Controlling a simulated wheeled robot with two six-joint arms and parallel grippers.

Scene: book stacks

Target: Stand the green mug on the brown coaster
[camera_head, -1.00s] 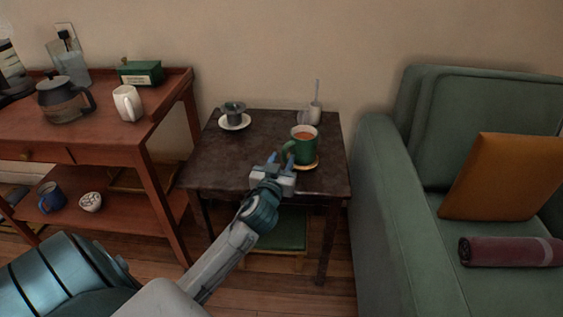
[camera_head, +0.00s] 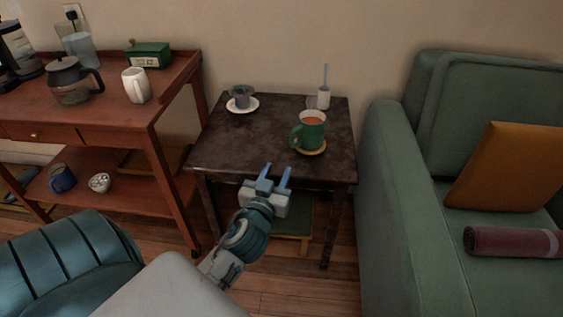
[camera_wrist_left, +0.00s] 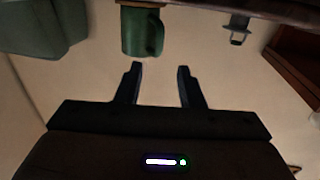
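The green mug (camera_head: 312,128) stands upright on the brown coaster (camera_head: 311,151) near the right side of the dark side table, its handle to the left and orange-brown liquid inside. The mug also shows upside down at the top of the left wrist view (camera_wrist_left: 142,33), ahead of the fingers and apart from them. My left gripper (camera_head: 276,172) is open and empty in front of the table's front edge, short of the mug. Its two spread fingers show in the left wrist view (camera_wrist_left: 159,72) with nothing between them. My right gripper is not in view.
A red-brown cart (camera_head: 120,122) stands left; a green armchair (camera_head: 393,200) stands close on the right.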

